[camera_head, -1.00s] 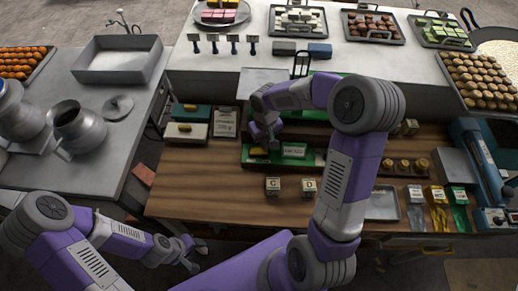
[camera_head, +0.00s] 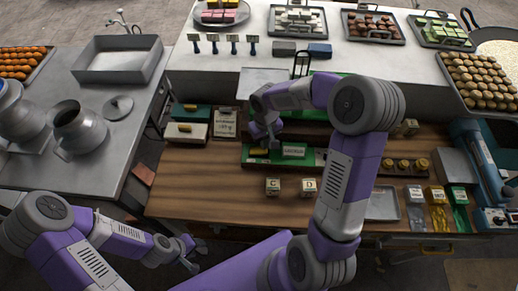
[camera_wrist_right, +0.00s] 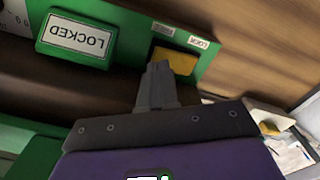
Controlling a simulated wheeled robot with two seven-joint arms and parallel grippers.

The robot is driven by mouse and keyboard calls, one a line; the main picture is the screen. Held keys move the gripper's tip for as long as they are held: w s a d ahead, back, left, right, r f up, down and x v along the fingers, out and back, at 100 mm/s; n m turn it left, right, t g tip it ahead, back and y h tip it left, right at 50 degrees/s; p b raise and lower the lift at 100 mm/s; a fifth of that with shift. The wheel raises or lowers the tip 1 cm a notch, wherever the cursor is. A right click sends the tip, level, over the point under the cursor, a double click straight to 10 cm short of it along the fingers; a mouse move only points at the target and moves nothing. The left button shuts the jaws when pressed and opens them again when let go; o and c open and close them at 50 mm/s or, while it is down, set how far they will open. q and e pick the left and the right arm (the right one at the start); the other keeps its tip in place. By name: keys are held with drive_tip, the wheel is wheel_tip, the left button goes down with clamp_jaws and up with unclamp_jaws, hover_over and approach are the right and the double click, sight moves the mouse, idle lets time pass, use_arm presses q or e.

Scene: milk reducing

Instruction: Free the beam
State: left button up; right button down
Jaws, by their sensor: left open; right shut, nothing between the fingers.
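A green unit (camera_head: 312,153) with a white label lies on the wooden bench. In the right wrist view the label (camera_wrist_right: 78,38) reads LOCKED, upside down. A yellow tab (camera_wrist_right: 177,62) sits in a dark slot beside small labels, one reading LOCK. My right gripper (camera_head: 270,146) is shut and empty. Its fingertips (camera_wrist_right: 158,66) overlap the left edge of the yellow tab; I cannot tell whether they touch it. My left gripper (camera_head: 193,257) is open and empty, low in front of the bench. I cannot clearly make out the beam; my right arm covers part of the area behind the unit.
Cubes marked C (camera_head: 273,186) and D (camera_head: 308,187) stand in front of the green unit. A metal tray (camera_head: 382,204) and coloured packets (camera_head: 438,213) lie to the right. Boxes (camera_head: 187,132) stand at left. The front left of the bench is clear.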

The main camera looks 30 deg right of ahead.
drive_tip(key=shift+f+b, duration=1.05)
drive_tip(key=shift+f, duration=0.15)
idle(0.6)
drive_tip(key=shift+r, duration=0.15)
drive_tip(key=shift+r+p, duration=2.6)
drive_tip(key=shift+r, duration=0.85)
drive_tip(key=shift+f, duration=0.1)
